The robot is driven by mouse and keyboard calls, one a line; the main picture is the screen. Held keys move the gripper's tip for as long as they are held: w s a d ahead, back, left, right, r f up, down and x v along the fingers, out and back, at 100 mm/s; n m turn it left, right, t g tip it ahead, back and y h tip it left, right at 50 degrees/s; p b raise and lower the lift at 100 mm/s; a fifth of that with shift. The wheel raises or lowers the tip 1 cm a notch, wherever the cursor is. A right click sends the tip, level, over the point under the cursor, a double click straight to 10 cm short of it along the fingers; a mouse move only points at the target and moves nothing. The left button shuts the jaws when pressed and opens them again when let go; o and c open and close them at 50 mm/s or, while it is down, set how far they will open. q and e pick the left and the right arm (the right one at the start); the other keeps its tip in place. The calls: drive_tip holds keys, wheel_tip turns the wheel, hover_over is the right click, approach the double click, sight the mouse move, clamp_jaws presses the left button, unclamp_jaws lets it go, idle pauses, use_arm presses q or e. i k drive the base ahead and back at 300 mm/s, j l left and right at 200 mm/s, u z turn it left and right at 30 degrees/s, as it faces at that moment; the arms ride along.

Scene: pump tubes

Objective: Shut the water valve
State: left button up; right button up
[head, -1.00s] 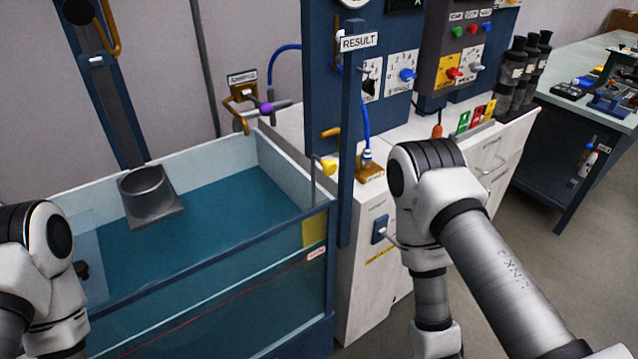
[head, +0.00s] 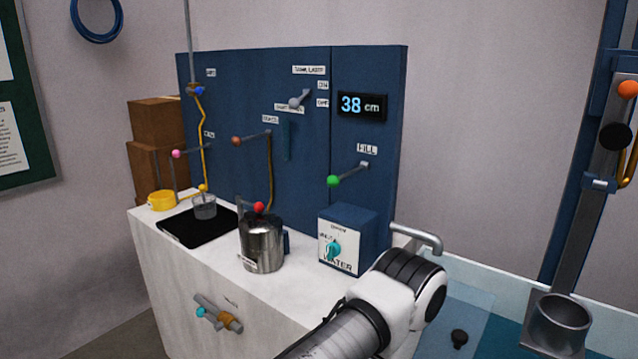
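The water valve is a blue box (head: 357,225) with a white front plate marked WATER, on the white counter. A teal knob (head: 333,249) sits on that plate. The plate's small lettering is partly unreadable, and I cannot tell the knob's setting for sure. One of my arm links crosses the lower middle of the head view, with its joint just right of and below the box. It does not cover the knob. Neither of my grippers shows in the head view.
A steel jug (head: 262,247) stands left of the box. A black tray (head: 195,232) holds a small clear cup (head: 204,207). The blue panel (head: 225,120) behind carries several levers and a display (head: 361,106) reading 38 cm. A water tank (head: 460,290) lies right.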

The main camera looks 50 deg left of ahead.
sight(333, 249)
drive_tip(key=u, duration=1.35)
